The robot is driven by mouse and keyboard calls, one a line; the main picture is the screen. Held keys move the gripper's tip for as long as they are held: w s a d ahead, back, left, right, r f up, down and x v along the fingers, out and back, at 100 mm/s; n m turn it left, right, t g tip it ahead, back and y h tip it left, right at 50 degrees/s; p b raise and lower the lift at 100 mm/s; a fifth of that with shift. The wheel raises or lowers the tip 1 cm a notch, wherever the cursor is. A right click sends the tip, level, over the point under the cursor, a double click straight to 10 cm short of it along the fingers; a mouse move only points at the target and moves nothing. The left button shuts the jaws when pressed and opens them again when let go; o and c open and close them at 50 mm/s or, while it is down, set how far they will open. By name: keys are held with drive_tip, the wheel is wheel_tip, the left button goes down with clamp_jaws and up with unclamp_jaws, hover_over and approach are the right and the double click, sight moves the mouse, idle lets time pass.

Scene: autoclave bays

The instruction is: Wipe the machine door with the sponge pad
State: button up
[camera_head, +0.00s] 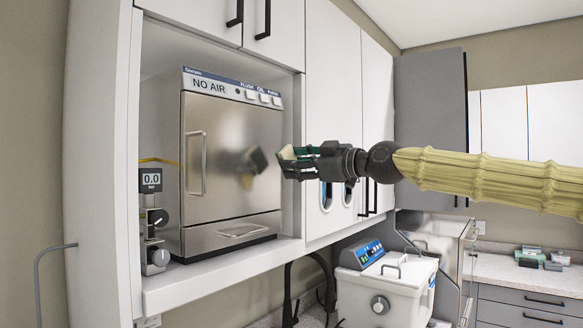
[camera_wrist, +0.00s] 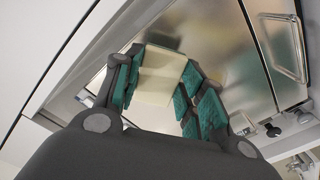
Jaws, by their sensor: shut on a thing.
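The machine (camera_head: 228,165) stands in a white cabinet bay, with a steel door (camera_head: 226,125) that is shut and has a vertical handle (camera_head: 196,163) on its left side. My gripper (camera_head: 290,159) is in front of the door's right side, apart from it in the head view. It is shut on a pale sponge pad (camera_head: 285,154). In the wrist view the cream pad (camera_wrist: 162,76) sits between the green-lined fingers of my gripper (camera_wrist: 158,88), with the steel door (camera_wrist: 215,40) behind it. A dark blurred reflection shows on the door. I cannot tell if the pad touches the door.
A gauge reading 0.0 (camera_head: 151,180) with knobs stands left of the machine. Tall white cabinet doors (camera_head: 335,80) rise to the right. A white bath unit (camera_head: 385,285) with a blue panel stands below. A grey cabinet door (camera_head: 432,110) stands open behind my arm.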

drive_tip(key=shift+v, duration=0.85)
drive_tip(key=shift+b+v, duration=0.75)
drive_tip(key=shift+v, duration=0.75)
